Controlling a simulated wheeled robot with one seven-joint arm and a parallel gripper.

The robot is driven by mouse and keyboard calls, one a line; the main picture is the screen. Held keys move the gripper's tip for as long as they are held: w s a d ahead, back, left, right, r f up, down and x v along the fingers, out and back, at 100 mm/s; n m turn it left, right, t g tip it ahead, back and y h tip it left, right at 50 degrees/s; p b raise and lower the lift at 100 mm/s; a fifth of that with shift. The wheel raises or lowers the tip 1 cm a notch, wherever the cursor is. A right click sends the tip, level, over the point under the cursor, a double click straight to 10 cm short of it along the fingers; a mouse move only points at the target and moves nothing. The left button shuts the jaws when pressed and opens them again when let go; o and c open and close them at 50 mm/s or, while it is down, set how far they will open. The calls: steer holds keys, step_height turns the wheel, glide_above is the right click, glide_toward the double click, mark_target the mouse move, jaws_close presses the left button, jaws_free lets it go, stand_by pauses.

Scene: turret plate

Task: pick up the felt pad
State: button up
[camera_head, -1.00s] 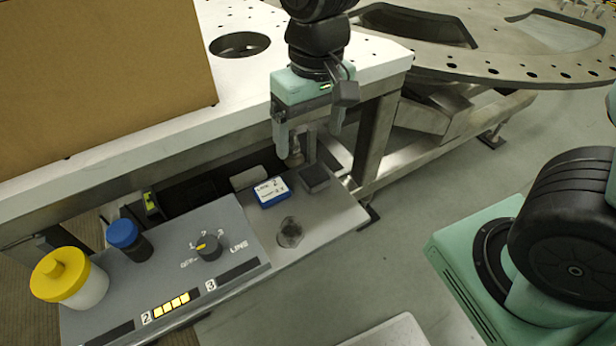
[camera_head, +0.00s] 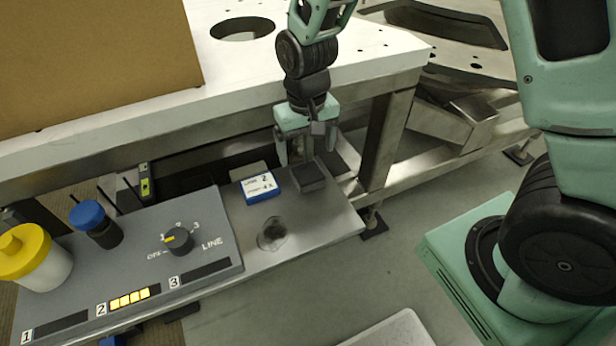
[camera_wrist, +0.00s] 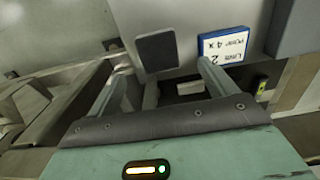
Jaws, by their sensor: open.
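The felt pad appears to be the dark grey square (camera_head: 308,177) on the metal shelf, right of the blue-edged label box. In the wrist view the pad (camera_wrist: 157,52) lies flat just beyond the fingertips, between their lines and nearer the left finger. My gripper (camera_head: 306,157) hangs over the shelf at the back edge of the pad, fingers pointing down. In the wrist view my gripper (camera_wrist: 163,68) is open, with nothing gripped between the fingers. Whether the fingertips touch the shelf cannot be told.
The label box (camera_head: 259,187) sits left of the pad. A clear round object (camera_head: 272,235) lies in front on the shelf (camera_head: 325,220). The grey control panel (camera_head: 130,260) with a knob, a blue-capped jar and a yellow-lidded jar stands left. The white table (camera_head: 370,55) overhangs behind.

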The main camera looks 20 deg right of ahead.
mark_target(308, 172)
step_height(308, 172, down, 8)
steer(key=shift+d+f, duration=0.1)
steer(key=shift+d, duration=0.05)
steer(key=c, duration=1.1)
